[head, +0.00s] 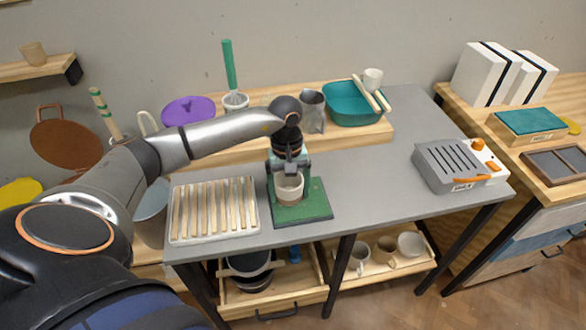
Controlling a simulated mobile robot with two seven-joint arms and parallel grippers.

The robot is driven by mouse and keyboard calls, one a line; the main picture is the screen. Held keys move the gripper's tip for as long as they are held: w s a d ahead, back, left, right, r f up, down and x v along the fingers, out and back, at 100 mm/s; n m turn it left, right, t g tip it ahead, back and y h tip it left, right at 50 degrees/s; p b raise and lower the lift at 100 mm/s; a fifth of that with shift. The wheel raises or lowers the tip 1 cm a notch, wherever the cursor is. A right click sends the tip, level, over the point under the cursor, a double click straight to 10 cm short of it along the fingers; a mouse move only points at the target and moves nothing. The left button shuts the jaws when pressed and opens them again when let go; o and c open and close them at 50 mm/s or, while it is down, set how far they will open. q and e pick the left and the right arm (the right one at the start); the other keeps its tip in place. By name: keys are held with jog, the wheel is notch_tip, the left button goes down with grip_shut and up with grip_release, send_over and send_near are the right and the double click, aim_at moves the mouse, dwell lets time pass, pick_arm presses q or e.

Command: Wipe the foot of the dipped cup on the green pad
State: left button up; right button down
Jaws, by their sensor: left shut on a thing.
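My left gripper (289,172) points down over the table's middle and is shut on a cup (289,190). The cup is pale at the top with a brownish lower part. It is upright at, or just above, the green pad (315,205); I cannot tell whether its foot touches. The green pad lies flat near the table's front edge, and the cup covers its left part. My right gripper is out of view.
A slatted rack (214,208) lies left of the pad. A grey slotted device (446,167) with orange parts stands at the right. A teal basin (352,106) and a metal jug (312,110) stand on the rear shelf. The grey table (375,165) is clear between pad and device.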

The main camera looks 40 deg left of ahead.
pick_arm(q)
jog(key=shift+s+f, duration=0.1)
jog(key=shift+f, duration=0.1)
jog(key=shift+w+d+b, duration=0.55)
jog(key=shift+w+d, duration=0.1)
jog(key=shift+w, duration=0.05)
jog(key=shift+w+d+r, duration=0.1)
jog(key=shift+w+d, duration=0.1)
jog(key=shift+w, duration=0.05)
jog(key=shift+w+d+r+b, duration=0.1)
jog(key=shift+w+d+b, duration=0.6)
jog(key=shift+w, duration=0.3)
